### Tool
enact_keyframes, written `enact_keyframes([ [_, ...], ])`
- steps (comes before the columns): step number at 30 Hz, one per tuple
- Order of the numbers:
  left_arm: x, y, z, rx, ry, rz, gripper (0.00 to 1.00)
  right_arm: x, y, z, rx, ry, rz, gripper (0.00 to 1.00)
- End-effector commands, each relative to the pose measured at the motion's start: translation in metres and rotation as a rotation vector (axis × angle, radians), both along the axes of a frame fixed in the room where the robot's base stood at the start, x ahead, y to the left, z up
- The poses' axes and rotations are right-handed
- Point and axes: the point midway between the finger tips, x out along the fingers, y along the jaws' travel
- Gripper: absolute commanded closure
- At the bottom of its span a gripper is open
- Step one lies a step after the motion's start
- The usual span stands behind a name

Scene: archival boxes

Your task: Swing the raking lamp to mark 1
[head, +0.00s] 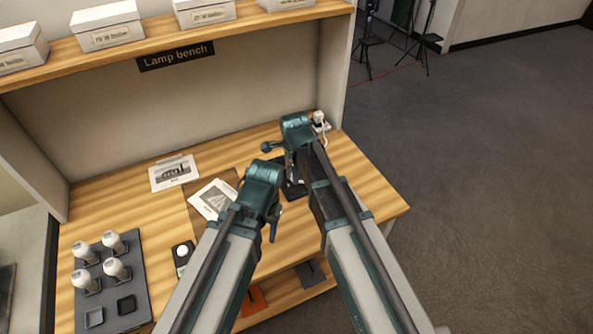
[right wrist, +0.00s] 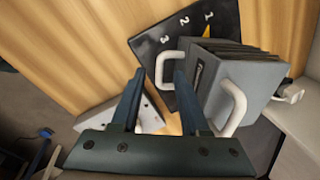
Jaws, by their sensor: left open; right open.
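The raking lamp (right wrist: 245,80) shows in the right wrist view as a dark grey finned body with white handles. It stands by a black plate (right wrist: 150,42) marked 1, 2 and 3, with a yellow mark near the 1. In the head view my right gripper and arm hide most of the lamp; a dark base (head: 294,191) shows below. My right gripper (right wrist: 160,76) is open, and one white handle (right wrist: 161,66) appears between its fingertips; I cannot tell whether they touch. My left gripper (head: 262,172) is open over the bench, left of the right one.
The wooden bench (head: 350,180) carries a grey tray (head: 136,262) with several white bulbs, two printed sheets and a small dark device (head: 182,255). A white plug (head: 319,117) is at the back right. Boxes (head: 105,25) line the shelf above.

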Motion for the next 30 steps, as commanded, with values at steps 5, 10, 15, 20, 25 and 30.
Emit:
enact_keyframes([
  [5,0.0,0.0,0.035,0.0,0.0,0.0,0.5,-0.006,0.001,0.035,0.0,0.0,0.0,0.55],
  [10,0.0,0.0,0.061,0.0,0.0,0.0,0.5,-0.011,0.002,0.061,0.0,0.0,0.0,0.55],
  [15,0.0,0.0,0.086,0.0,0.0,-0.001,0.5,-0.016,0.003,0.086,0.0,0.0,0.0,0.55],
  [20,0.0,0.0,0.101,0.0,0.0,-0.001,0.5,-0.019,0.003,0.101,0.0,0.0,0.0,0.55],
  [25,0.0,0.0,0.103,0.0,0.0,-0.002,0.5,-0.02,0.004,0.103,0.0,0.0,0.0,0.55],
  [30,0.0,0.0,0.102,0.0,0.0,-0.002,0.5,-0.02,0.004,0.102,0.0,0.0,0.0,0.55],
])
